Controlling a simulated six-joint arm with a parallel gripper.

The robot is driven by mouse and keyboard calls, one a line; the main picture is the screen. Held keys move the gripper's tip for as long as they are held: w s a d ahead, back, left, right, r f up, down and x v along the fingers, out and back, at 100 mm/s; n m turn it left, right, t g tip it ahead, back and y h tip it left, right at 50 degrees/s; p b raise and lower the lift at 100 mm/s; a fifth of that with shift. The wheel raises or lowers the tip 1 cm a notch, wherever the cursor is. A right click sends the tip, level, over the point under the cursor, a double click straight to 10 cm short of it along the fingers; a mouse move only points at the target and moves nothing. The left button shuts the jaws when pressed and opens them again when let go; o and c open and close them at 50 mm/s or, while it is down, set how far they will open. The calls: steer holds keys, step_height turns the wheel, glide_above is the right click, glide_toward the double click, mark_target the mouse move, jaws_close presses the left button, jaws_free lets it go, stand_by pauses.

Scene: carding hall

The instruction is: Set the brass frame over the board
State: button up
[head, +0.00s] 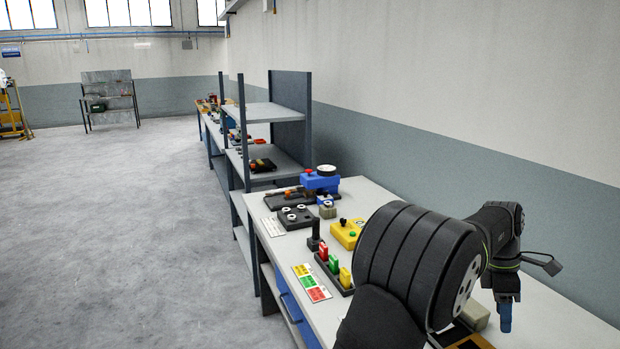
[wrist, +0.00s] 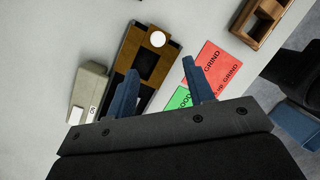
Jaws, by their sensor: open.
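A brownish brass frame (wrist: 169,55) with a dark square opening and a round white disc at one end shows in the wrist view. A dark board (wrist: 126,48) shows along its left side; whether the frame rests on it or only beside it I cannot tell. In the head view a strip of the brass frame (head: 478,341) shows at the bottom edge, mostly cut off. My gripper (wrist: 160,66) is open, with its blue fingers apart and the frame showing between them. Nothing is held. In the head view my gripper (head: 505,316) points down over the bench.
A yellow button box (head: 346,234) and coloured blocks stand farther along the bench.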

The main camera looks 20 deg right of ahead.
steer(key=shift+c, duration=0.2)
jaws_close()
steer(key=s+f+m+t+h, duration=0.1)
steer(key=s+f+m+t, duration=0.3)
steer(key=s+m, duration=0.55)
steer(key=s+f+m+t+h, duration=0.1)
steer(key=s+m+t, duration=0.55)
steer(key=m, duration=0.65)
steer(key=shift+g, duration=0.35)
steer(key=x, duration=0.9)
steer(key=shift+s+a+f, duration=0.15)
steer(key=w, duration=0.3)
steer(key=shift+w+a+f, duration=0.15)
steer(key=shift+a+f, duration=0.05)
steer(key=shift+a, duration=0.05)
steer(key=shift+w+a, duration=0.15)
steer(key=shift+w, duration=0.35)
